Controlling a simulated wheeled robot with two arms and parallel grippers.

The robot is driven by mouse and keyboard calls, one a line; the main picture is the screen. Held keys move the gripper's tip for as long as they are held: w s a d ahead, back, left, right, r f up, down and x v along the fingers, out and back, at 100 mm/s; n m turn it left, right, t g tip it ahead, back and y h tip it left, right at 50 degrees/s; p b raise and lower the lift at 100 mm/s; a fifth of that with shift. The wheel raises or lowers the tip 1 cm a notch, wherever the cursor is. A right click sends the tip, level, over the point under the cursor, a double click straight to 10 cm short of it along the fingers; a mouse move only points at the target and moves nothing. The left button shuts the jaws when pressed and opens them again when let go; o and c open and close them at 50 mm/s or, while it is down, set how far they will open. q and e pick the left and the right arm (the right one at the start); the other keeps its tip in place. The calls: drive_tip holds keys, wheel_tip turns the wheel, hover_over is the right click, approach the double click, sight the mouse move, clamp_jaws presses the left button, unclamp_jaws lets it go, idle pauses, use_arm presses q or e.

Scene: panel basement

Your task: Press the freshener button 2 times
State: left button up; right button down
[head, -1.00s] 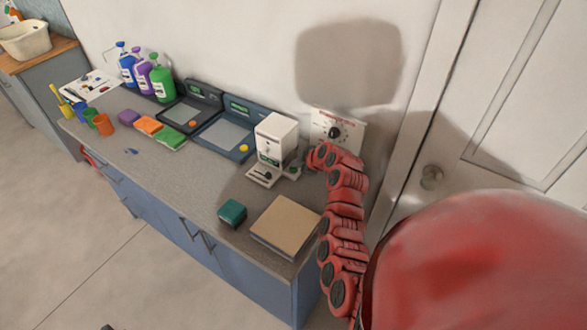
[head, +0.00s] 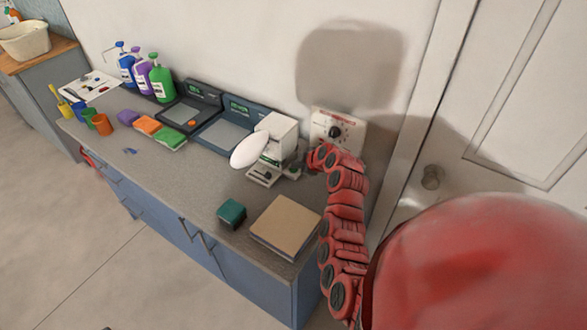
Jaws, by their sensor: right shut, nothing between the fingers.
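The freshener (head: 282,127) is a white box-shaped dispenser standing upright at the back right of the counter. A smooth white oval puff (head: 249,151) hangs at its front left and covers part of its front face. The freshener button cannot be made out. My right gripper (head: 306,160) is shut and empty, close at the freshener's right side. Its fingertips are small and partly hidden by my red arm, so I cannot tell whether they touch the freshener. My left gripper is out of view.
A white wall panel with a black dial (head: 335,131) is just behind my right arm. A tan box (head: 286,226) and a green block (head: 231,213) lie at the counter's front right. Two dark scales (head: 225,133), sponges, cups and bottles fill the left.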

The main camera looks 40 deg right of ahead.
sight(297, 171)
drive_tip(key=shift+r, duration=0.15)
drive_tip(key=shift+d+r+b, duration=0.1)
drive_tip(key=shift+r+b, duration=0.2)
drive_tip(key=shift+r, duration=0.4)
drive_tip(key=shift+r, duration=0.15)
drive_tip(key=shift+w+r+b, duration=0.1)
drive_tip(key=shift+r+b, duration=0.25)
drive_tip(key=shift+r, duration=2.05)
idle(0.8)
